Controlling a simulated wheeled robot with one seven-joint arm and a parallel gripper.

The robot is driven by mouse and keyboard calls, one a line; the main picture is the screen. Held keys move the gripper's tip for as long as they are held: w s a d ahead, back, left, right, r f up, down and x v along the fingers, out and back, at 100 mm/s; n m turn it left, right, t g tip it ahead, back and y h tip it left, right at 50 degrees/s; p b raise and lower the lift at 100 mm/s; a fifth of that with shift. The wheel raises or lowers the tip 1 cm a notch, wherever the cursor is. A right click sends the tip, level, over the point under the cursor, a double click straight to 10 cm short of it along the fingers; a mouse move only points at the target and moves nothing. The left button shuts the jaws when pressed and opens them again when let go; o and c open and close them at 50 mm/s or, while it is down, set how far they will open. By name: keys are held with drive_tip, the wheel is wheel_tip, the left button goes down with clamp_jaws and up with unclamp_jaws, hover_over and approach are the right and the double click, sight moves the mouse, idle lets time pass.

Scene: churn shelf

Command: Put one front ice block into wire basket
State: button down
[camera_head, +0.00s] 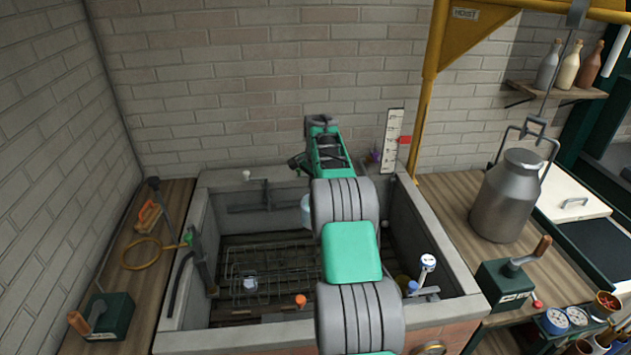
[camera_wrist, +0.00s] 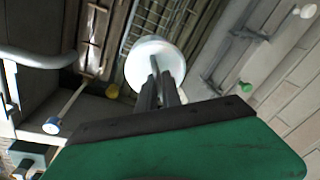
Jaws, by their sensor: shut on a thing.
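My gripper (camera_wrist: 158,82) is shut on a white round thing (camera_wrist: 142,64) with a smooth, disc-like face; I cannot tell for sure that it is an ice block. In the head view my arm hides the gripper, and a pale bluish piece (camera_head: 306,212) shows at the arm's left edge. The wire basket (camera_head: 236,290) lies low in the concrete trough, partly behind my arm. Its wires also show in the wrist view (camera_wrist: 168,12), beyond the held thing. A small pale block (camera_head: 250,284) appears inside the basket at its front left.
The trough's concrete rim (camera_head: 183,285) surrounds the basket. A metal can (camera_head: 507,195) stands on the right bench. A green crank box (camera_head: 108,315) sits at left.

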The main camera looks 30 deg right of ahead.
wheel_tip(320, 180, down, 23)
drive_tip(key=b, duration=1.1)
drive_tip(key=shift+r, duration=0.1)
drive_tip(key=c, duration=1.6)
unclamp_jaws()
drive_tip(key=shift+c, duration=0.2)
drive_tip(key=o, duration=0.4)
drive_tip(key=shift+f, duration=0.2)
drive_tip(key=o, duration=0.4)
drive_tip(key=shift+r, duration=0.1)
drive_tip(key=shift+c, duration=0.2)
drive_tip(key=shift+r+p, duration=2.65)
drive_tip(key=shift+r, duration=3.4)
